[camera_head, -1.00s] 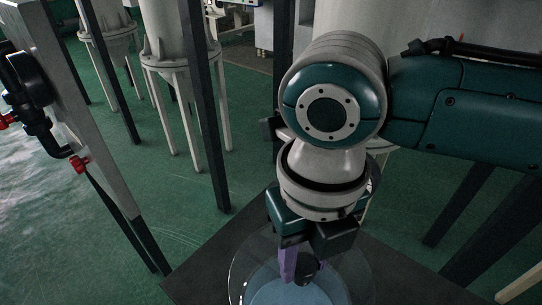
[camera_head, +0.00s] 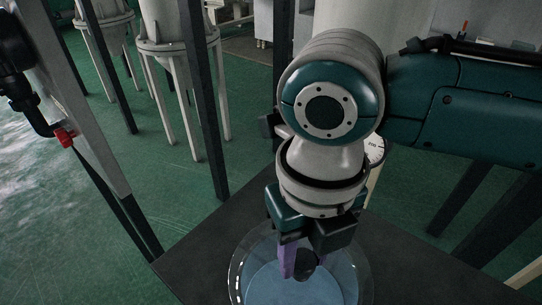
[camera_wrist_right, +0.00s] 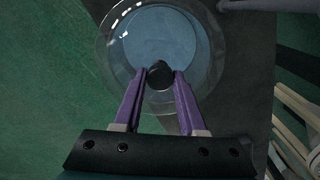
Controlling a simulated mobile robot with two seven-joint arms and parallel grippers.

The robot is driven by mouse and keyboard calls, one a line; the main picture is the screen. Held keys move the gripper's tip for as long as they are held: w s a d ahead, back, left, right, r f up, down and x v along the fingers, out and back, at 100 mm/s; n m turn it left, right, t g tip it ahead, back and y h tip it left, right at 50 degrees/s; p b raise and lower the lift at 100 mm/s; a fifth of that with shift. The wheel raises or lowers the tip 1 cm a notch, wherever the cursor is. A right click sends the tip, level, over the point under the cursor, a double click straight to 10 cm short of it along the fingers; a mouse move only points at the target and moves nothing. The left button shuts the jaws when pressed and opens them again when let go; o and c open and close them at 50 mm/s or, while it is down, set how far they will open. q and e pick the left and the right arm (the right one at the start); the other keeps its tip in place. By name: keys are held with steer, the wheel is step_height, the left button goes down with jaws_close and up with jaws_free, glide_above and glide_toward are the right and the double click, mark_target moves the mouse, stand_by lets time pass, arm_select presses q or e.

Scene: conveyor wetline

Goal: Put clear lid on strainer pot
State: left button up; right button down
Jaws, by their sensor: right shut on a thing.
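The clear lid (camera_head: 357,256) is a round see-through disc with a dark knob (camera_wrist_right: 160,76). My right gripper (camera_head: 298,266) points down with purple fingers shut on that knob; the wrist view shows a finger on each side of it. A round blue surface (camera_wrist_right: 150,38) shows through the lid, set off-centre within its rim. I cannot tell whether this is the strainer pot, nor how far the lid is above it. My left gripper is not in view.
A dark tabletop (camera_head: 190,262) lies under the lid, with bare room to its left and right. Dark upright posts (camera_head: 205,100) stand behind and left. A pipe with a red-handled valve (camera_head: 63,136) is at far left. Pale tanks on legs (camera_head: 165,50) stand further back.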

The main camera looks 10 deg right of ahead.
stand_by(0.7)
steer(key=shift+f, duration=0.1)
stand_by(0.4)
steer(key=shift+f+b, duration=0.3)
steer(key=shift+f, duration=0.35)
steer(key=shift+c, duration=2)
jaws_free()
step_height(320, 180, up, 10)
steer(key=shift+p, duration=0.7)
steer(key=shift+a, duration=0.1)
